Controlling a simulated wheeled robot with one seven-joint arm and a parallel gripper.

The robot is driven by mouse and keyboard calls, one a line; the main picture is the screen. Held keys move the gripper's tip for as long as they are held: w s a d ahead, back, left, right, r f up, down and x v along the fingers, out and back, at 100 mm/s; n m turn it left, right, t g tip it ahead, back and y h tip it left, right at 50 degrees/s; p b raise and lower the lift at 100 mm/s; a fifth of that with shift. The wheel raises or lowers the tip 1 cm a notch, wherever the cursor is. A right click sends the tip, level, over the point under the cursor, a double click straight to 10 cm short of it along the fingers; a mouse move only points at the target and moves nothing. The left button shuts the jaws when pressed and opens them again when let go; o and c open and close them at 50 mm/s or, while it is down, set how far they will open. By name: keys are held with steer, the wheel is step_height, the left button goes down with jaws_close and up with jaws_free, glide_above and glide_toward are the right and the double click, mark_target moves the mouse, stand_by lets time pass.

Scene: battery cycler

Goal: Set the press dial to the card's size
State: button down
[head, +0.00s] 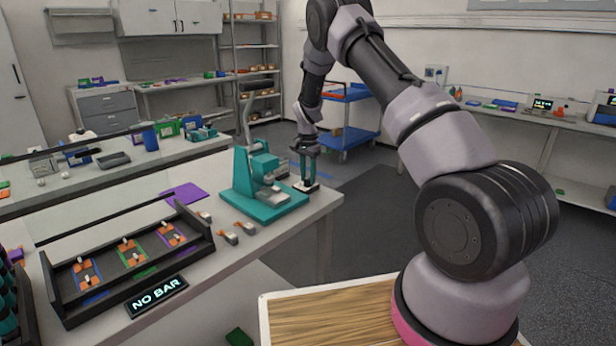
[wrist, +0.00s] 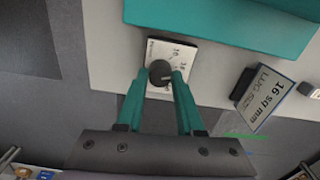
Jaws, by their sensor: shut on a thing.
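The press dial is a dark round knob (wrist: 159,70) on a white plate (wrist: 158,48) at the bench edge, in the upper middle of the wrist view. The plate's figures are too small to read surely, and I cannot tell the setting. My gripper (wrist: 160,77) is shut on the knob, one teal finger on each side; in the head view my gripper (head: 307,176) is at the bench corner beside the teal press (head: 256,184). The card (wrist: 268,96), right of the dial in the wrist view, reads "16 sq mm" under "LUG SIZE".
The press's teal base fills the top of the wrist view. A dark block (wrist: 242,83) stands by the card. In the head view, a black tray (head: 62,256) and a "NO BAR" sign (head: 157,295) are on the bench at left. Floor is open beyond the bench corner.

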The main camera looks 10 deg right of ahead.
mark_target(308, 179)
steer(key=c, duration=0.5)
jaws_free()
steer(key=shift+c, duration=0.2)
step_height(308, 179, up, 11)
